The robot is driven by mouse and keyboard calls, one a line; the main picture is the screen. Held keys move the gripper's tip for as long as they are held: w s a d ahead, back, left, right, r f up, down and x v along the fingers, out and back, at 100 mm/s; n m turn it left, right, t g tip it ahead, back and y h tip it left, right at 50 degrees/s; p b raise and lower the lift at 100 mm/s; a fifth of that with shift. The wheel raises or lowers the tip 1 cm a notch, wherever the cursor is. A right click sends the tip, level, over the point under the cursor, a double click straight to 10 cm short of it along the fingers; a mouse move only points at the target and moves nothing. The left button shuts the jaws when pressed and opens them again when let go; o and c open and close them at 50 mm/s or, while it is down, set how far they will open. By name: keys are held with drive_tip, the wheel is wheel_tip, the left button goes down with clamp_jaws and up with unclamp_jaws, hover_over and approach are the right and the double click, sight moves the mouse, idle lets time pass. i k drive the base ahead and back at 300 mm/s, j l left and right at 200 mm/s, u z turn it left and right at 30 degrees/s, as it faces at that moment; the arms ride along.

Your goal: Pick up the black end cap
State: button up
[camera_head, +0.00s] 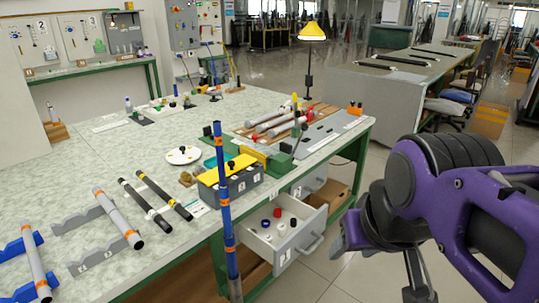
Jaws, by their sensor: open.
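My gripper (382,270) is at the right of the view, purple and dark grey. It is open, with nothing seen between its fingers. It is outside the drawer, to the right of it and apart from the cap.
A tall blue rod with orange bands (223,200) stands upright just left of the drawer. The green-edged workbench (110,160) holds grey rods on supports, black rods and a grey box with a yellow top (230,180). Clear floor (330,275) shows between drawer and gripper.

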sight(293, 221)
drive_tip(key=i+l+u, duration=0.35)
drive_tip(key=l, duration=0.35)
drive_tip(key=i+l+u, duration=0.15)
drive_tip(key=i+l, duration=0.15)
drive_tip(key=l, duration=0.1)
